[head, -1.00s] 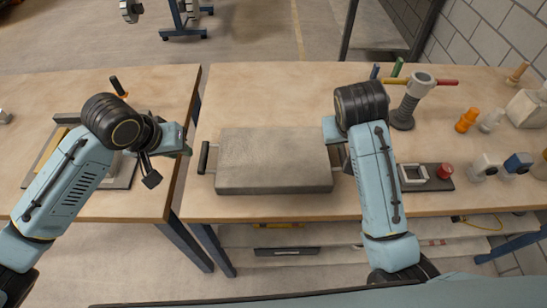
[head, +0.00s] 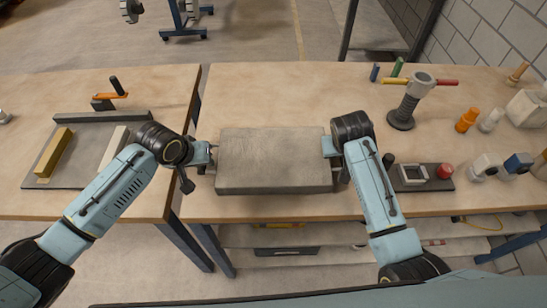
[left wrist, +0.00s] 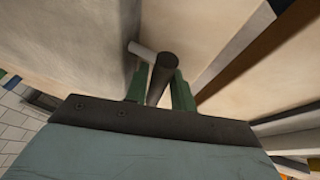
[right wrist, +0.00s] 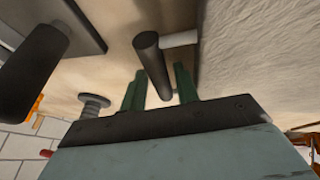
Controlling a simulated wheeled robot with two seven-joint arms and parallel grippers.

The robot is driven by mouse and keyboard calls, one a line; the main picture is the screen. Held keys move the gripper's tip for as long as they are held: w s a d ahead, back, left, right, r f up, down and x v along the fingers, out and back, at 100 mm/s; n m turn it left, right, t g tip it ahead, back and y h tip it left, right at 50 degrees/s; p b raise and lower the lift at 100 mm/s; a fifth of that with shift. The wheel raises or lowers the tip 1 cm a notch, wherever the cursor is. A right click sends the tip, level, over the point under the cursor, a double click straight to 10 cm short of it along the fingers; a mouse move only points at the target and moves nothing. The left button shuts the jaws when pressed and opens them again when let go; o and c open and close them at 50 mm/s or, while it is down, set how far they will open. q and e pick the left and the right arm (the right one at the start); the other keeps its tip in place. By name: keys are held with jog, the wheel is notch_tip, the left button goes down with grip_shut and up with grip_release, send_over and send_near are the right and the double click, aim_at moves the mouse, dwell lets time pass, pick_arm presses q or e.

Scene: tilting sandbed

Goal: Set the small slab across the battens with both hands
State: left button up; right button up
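The small grey slab (head: 273,160) lies flat on the right-hand table, with a dark bar handle at each end. My left gripper (head: 210,155) is at the left handle (left wrist: 162,75); in the left wrist view the bar stands between its open fingers. My right gripper (head: 338,158) is at the right handle (right wrist: 152,65); in the right wrist view that bar reaches between its open fingers. On the left-hand table a yellow batten (head: 54,153) and a pale batten (head: 114,147) lie apart on a dark board (head: 80,168). My left arm partly covers the pale batten's near end.
A dark stop bar (head: 100,117) runs along the board's back, with an orange-handled clamp (head: 110,97) behind it. A gap separates the tables. A grey post with coloured handles (head: 408,104), bottles and a small dark tray (head: 430,177) stand right of the slab.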

pick_arm(q)
jog(key=shift+w+f, duration=0.15)
jog(key=shift+f, duration=0.3)
pick_arm(e)
jog(key=shift+w+d+f, duration=0.15)
jog(key=shift+f, duration=0.3)
pick_arm(q)
grip_shut()
pick_arm(e)
grip_shut()
dwell(0.5)
pick_arm(q)
jog(key=shift+w+d+r, duration=0.1)
jog(key=shift+w+r, duration=0.05)
jog(key=shift+r, duration=0.1)
pick_arm(e)
jog(key=shift+w+r, duration=0.15)
jog(key=shift+r, duration=0.05)
